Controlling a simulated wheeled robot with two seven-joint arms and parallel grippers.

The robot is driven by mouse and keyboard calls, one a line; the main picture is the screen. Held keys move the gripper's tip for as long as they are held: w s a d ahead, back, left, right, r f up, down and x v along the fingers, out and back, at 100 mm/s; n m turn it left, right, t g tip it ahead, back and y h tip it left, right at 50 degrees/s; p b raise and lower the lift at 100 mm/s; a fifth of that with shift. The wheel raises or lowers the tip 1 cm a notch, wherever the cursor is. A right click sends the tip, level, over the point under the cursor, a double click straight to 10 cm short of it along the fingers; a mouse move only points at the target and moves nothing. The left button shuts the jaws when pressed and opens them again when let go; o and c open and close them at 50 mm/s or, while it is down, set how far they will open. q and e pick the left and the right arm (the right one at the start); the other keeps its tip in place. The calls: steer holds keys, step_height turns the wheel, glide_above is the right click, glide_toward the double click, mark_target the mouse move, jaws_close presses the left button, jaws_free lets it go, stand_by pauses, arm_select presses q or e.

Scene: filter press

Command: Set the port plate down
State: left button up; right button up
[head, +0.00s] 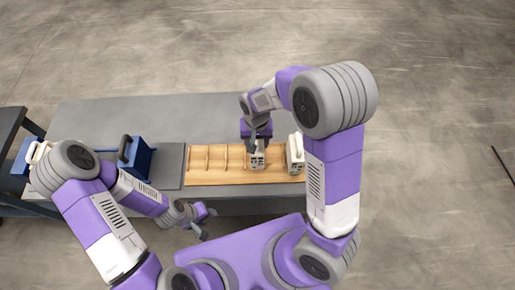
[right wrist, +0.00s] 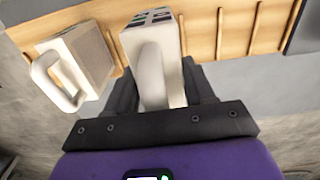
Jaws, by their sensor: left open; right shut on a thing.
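My right gripper (head: 257,139) is shut on a white plate with a loop handle, which I take to be the port plate (head: 257,160). The plate is over the wooden slotted rack (head: 205,178); I cannot tell whether it touches it. In the right wrist view the held plate (right wrist: 168,35) shows dark openings at its far end, and the dark fingers hide part of its sides. My left gripper (head: 197,217) is open and empty in front of the bench, away from the rack.
A second white plate with a handle (head: 295,153) stands at the rack's right end, close beside the held one; it also shows in the right wrist view (right wrist: 88,52). Several rack slots to the left look empty. A blue unit (head: 137,160) stands on the grey bench (head: 170,117) further left.

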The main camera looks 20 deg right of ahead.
steer(key=shift+w+f+b, duration=0.15)
steer(key=shift+f+b, duration=0.2)
steer(key=shift+f, duration=2.5)
steer(key=shift+f, duration=0.15)
steer(key=o, duration=1.3)
